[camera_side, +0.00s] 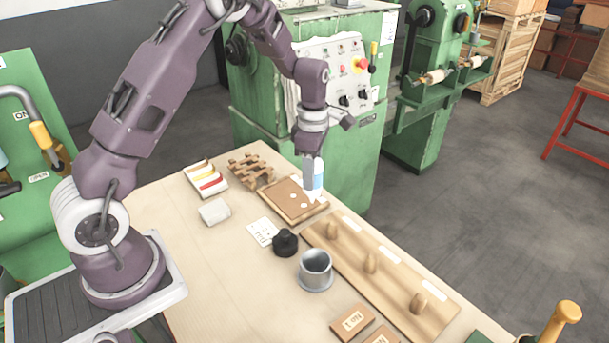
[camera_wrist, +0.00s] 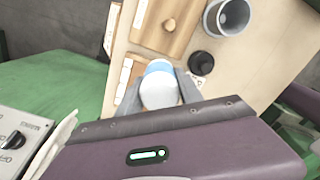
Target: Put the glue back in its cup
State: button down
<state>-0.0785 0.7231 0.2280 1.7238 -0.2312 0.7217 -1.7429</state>
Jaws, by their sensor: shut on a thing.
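The glue is a white bottle with a blue band (camera_side: 318,174). My gripper (camera_side: 312,182) is shut on it and holds it over or close above the brown wooden tray; the exact height is hard to tell. In the wrist view the glue (camera_wrist: 159,86) sits between both fingers (camera_wrist: 160,92). A round grey cup (camera_side: 316,268) with a wide base flange stands on the table, nearer the camera than the gripper and apart from it. It looks empty. The cup also shows at the top right of the wrist view (camera_wrist: 228,16).
A black round knob-like piece (camera_side: 285,243) stands between tray (camera_side: 275,203) and cup. A long board with wooden pegs (camera_side: 345,240) runs along the right edge. Wooden blocks (camera_side: 250,172), a white block (camera_side: 214,211) and a card (camera_side: 262,232) lie left. A green machine stands behind.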

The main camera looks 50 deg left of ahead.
jog(key=s+d+r+m, duration=0.3)
jog(key=s+d+m, duration=0.2)
jog(key=s+d, duration=0.7)
notch_tip(320, 180, down, 9)
jog(key=w+d, duration=0.1)
jog(key=w, duration=0.1)
jog(key=shift+d+r, duration=0.15)
jog(key=shift+d, duration=0.1)
jog(key=c, duration=0.7)
grip_release()
notch_tip(320, 180, up, 7)
jog(key=shift+r, duration=0.15)
